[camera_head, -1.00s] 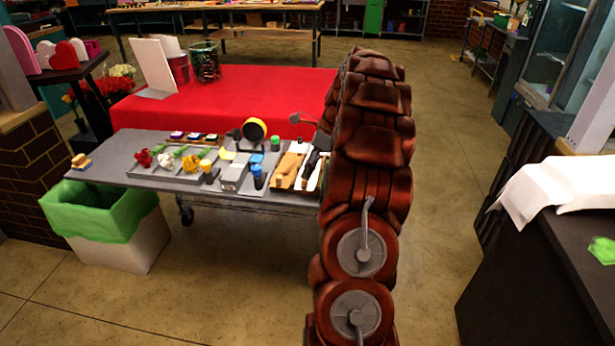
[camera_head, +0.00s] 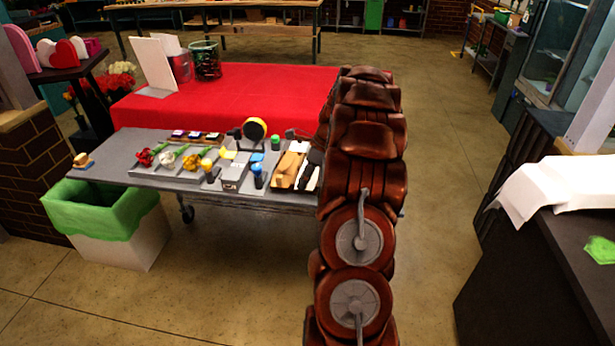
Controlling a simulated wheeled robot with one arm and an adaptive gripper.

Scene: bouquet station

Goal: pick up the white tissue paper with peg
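A white sheet of paper (camera_head: 550,188) lies on the dark counter at the right, its left end hanging over the counter's edge. It may be the tissue paper, but I cannot make out a peg on it. White upright sheets (camera_head: 152,66) also stand on the red table at the back left. My red-brown arm stretches away from me through the middle. Only a small dark part of what seems to be my gripper (camera_head: 291,133) shows left of the arm's far end, above the grey table's back edge. Its fingers are too small and hidden to read. It is well away from the white sheet.
The grey table (camera_head: 110,172) holds flowers, small tools and bottles. Behind it is the red-covered table (camera_head: 250,90). A bin with a green liner (camera_head: 100,212) stands at front left. A green scrap (camera_head: 601,250) lies on the dark counter. The floor between arm and counter is clear.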

